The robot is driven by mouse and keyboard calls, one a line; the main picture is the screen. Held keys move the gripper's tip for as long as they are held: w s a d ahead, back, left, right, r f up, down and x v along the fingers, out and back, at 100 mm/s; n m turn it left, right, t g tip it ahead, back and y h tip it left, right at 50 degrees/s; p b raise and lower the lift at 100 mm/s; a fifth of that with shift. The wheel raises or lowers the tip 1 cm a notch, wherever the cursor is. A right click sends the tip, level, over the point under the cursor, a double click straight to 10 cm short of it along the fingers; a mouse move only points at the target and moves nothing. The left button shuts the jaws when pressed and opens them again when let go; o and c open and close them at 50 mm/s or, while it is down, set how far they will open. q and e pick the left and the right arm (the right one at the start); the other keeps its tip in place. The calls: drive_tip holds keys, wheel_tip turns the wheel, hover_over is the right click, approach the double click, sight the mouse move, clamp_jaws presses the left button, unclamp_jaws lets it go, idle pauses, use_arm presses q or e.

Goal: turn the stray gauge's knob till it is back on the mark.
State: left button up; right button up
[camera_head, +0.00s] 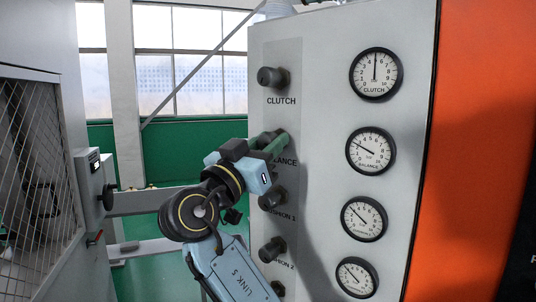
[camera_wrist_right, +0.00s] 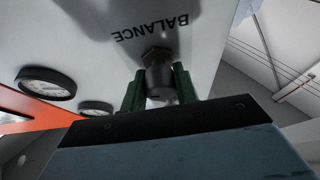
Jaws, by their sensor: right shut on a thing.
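A pale panel (camera_head: 320,60) carries a column of dark knobs and a column of round gauges. The BALANCE knob (camera_head: 262,138) is partly hidden by my right gripper (camera_head: 274,143), whose green fingers are shut on it. In the right wrist view the fingers sit on both sides of the BALANCE knob (camera_wrist_right: 160,78). The clutch gauge (camera_head: 376,74) has its needle pointing straight up, near 5. The balance gauge (camera_head: 371,151) has its needle pointing up and left. Two lower gauges (camera_head: 364,219) (camera_head: 357,278) also have needles up and left. Their marks are too small to read. My left gripper is out of view.
The clutch knob (camera_head: 272,77) is above my gripper; two more knobs (camera_head: 271,198) (camera_head: 272,249) are below, close to my right arm. An orange panel (camera_head: 470,150) borders the right. A grey cabinet with mesh (camera_head: 30,170) stands left.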

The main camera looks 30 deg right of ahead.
drive_tip(key=m+g+b, duration=0.1)
drive_tip(key=m+b, duration=0.2)
drive_tip(key=m+g+b, duration=0.2)
drive_tip(key=m+b, duration=0.1)
drive_tip(key=b, duration=0.1)
drive_tip(key=m+g+b, duration=0.1)
drive_tip(key=m+b, duration=0.2)
drive_tip(key=b, duration=0.1)
drive_tip(key=shift+w+f+g+h, duration=0.1)
drive_tip(key=shift+f+g+h, duration=0.1)
drive_tip(key=shift+g+h, duration=0.1)
drive_tip(key=m+g+b, duration=0.1)
drive_tip(key=m, duration=0.2)
drive_tip(key=shift+r+g, duration=0.15)
drive_tip(key=shift+g, duration=0.15)
drive_tip(key=shift+m+g+y+b, duration=0.35)
drive_tip(key=shift+m+g+y, duration=0.15)
drive_tip(key=shift+m, duration=0.9)
drive_tip(key=o, duration=1)
drive_tip(key=shift+r, duration=0.1)
drive_tip(key=b+v, duration=0.1)
drive_tip(key=v, duration=1.2)
drive_tip(key=shift+a, duration=0.25)
